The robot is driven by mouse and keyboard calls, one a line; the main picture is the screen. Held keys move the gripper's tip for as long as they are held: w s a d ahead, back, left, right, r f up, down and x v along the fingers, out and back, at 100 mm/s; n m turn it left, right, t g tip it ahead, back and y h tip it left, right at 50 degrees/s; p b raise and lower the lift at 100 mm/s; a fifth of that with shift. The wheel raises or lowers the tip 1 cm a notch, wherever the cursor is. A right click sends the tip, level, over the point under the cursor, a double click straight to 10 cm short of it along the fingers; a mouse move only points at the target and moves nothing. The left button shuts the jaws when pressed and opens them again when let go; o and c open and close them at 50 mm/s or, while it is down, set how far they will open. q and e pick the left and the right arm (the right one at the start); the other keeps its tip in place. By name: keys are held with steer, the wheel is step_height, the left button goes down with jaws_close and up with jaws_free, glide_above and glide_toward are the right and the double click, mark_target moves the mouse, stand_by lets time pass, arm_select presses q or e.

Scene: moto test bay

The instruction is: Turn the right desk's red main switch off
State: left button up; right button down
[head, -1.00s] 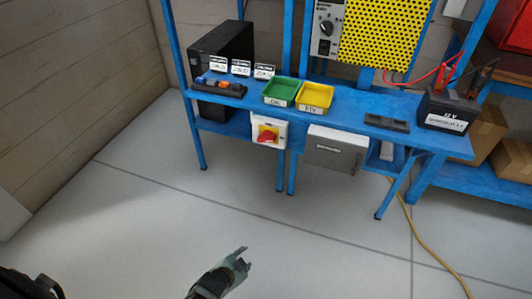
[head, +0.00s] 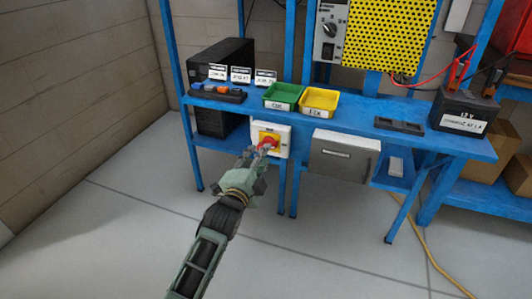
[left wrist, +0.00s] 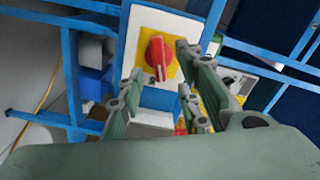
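The red main switch (head: 268,142) is a rotary knob on a yellow plate, on a white box (head: 284,148) under the blue desk's front edge. In the left wrist view the red knob (left wrist: 157,56) shows face on, its grip bar running roughly along the picture's vertical with a pale mark at the lower end. My left gripper (head: 261,152) is right in front of the switch and hides part of it. In the left wrist view its fingers (left wrist: 160,78) are spread, with the knob showing between and beyond their tips. I cannot tell whether they touch it. My right gripper is not in view.
The blue desk (head: 350,112) carries a green tray (head: 282,96), a yellow tray (head: 319,102) and a black battery (head: 462,110). A grey cabinet (head: 344,155) hangs right of the switch. A yellow cable (head: 432,250) lies on the floor. Floor in front is clear.

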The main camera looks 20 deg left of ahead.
arm_select(q)
steer(key=w+b, duration=0.1)
steer(key=w, duration=0.4)
steer(key=shift+d, duration=0.1)
jaws_close()
